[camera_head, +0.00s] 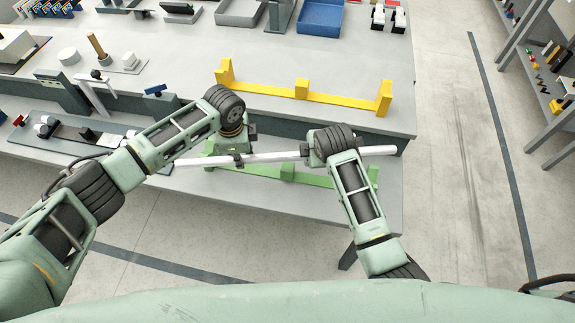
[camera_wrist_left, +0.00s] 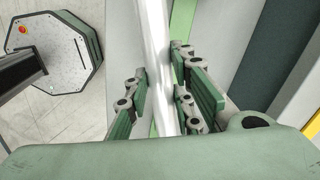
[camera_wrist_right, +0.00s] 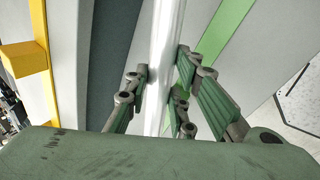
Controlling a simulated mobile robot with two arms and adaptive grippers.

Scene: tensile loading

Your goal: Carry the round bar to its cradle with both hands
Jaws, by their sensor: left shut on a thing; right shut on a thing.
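A pale round bar (camera_head: 275,157) lies roughly level across the head view. My left gripper (camera_head: 240,159) is shut on the bar left of its middle. My right gripper (camera_head: 306,151) is shut on it right of its middle. The bar also passes between the fingers in the left wrist view (camera_wrist_left: 158,40) and the right wrist view (camera_wrist_right: 165,50). A green cradle (camera_head: 325,181) with upright blocks sits on the lower shelf under the bar, partly hidden by my arms. A yellow cradle (camera_head: 335,98) stands empty on the upper bench top.
The bench's lower shelf (camera_head: 385,215) has bare room at its right end. Left of the bar a dark tray with parts (camera_head: 65,130) lies on that shelf. Blue and grey bins (camera_head: 320,18) stand at the back. The aisle floor (camera_head: 450,150) on the right is clear.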

